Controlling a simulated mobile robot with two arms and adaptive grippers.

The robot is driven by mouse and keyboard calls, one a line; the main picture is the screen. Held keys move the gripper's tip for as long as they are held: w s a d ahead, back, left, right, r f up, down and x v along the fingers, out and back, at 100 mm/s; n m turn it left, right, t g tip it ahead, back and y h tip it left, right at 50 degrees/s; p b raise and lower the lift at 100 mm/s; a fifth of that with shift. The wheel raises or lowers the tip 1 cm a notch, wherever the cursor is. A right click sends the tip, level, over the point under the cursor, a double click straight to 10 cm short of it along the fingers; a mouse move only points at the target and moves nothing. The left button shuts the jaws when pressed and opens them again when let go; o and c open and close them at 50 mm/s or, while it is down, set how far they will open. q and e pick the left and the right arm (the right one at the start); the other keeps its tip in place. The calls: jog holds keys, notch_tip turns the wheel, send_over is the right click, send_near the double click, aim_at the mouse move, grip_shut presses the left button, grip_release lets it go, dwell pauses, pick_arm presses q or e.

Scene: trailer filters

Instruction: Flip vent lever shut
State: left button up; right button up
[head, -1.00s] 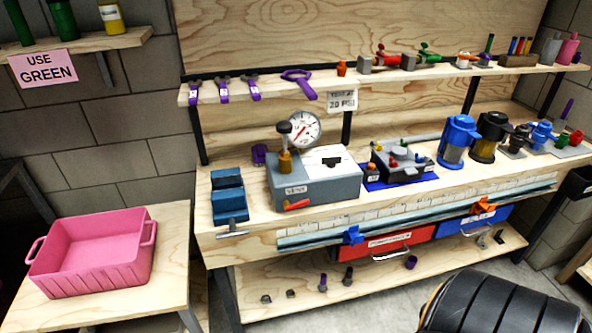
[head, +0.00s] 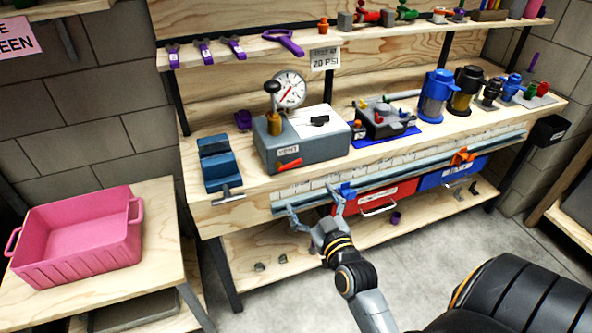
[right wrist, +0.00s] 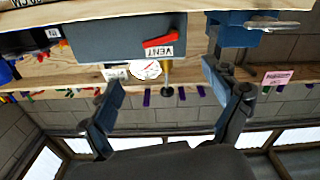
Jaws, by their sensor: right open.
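The vent lever is a small red-orange handle (head: 289,165) on the front face of a grey test box (head: 325,146), just below a VENT label (head: 287,149). The lever slants slightly, its right end higher in the head view. In the right wrist view, which is upside down, the lever (right wrist: 160,41) shows beside the VENT label. My right gripper (head: 314,205) is open and empty, in front of the bench edge, below and to the right of the lever. Its spread fingers also show in the right wrist view (right wrist: 163,86), apart from the box. My left gripper is not in view.
A blue vise (head: 218,168) stands left of the box. A pressure gauge (head: 290,88) and brass-and-black plunger rise behind it. A pink bin (head: 80,235) sits at left.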

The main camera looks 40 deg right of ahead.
aim_at(290, 166)
jog(key=x, duration=1.1)
jog(key=shift+w, duration=0.35)
jog(key=shift+c, duration=0.2)
jog(key=c, duration=1.1)
